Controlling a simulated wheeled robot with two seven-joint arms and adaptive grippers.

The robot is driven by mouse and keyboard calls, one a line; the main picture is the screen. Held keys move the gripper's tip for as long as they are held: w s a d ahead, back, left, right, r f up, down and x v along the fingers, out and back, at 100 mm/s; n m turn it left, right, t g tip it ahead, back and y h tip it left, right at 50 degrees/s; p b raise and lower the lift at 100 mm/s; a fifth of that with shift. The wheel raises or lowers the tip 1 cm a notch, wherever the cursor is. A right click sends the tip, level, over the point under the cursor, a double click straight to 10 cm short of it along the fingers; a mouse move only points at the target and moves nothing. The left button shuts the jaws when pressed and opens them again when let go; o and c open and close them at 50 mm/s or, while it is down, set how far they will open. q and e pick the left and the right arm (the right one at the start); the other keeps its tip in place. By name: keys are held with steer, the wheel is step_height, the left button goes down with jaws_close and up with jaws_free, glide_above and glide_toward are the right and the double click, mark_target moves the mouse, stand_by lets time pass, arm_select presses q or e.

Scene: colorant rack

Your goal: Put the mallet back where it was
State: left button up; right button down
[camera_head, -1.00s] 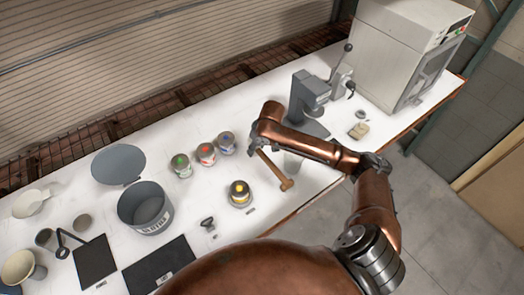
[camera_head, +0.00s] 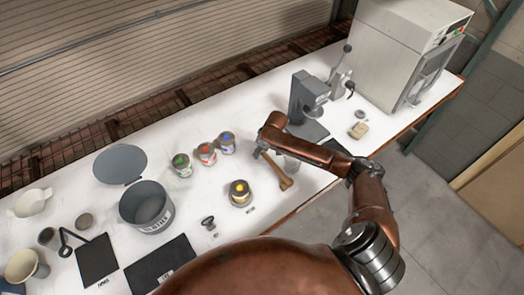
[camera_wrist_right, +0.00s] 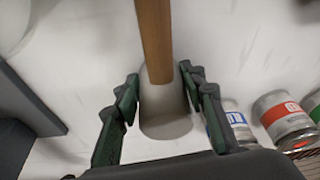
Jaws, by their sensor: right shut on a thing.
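The mallet (camera_head: 274,170) hangs slanted from my right gripper (camera_head: 260,149), over the front part of the white bench right of the yellow-marked can. Its brown end points down toward the bench's front edge. Whether the mallet touches the bench is unclear. My left gripper is out of view.
A yellow-marked can (camera_head: 240,193) stands left of the mallet, with a red-marked can (camera_head: 206,154) and two others behind. A grey press-like stand (camera_head: 305,105) is behind my right arm. A grey pail (camera_head: 147,207) and black mats (camera_head: 97,261) are at left.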

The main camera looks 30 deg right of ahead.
steer(key=c, duration=1.2)
jaws_free()
steer(key=shift+f, duration=0.1)
steer(key=shift+c, duration=0.2)
steer(key=v, duration=1.2)
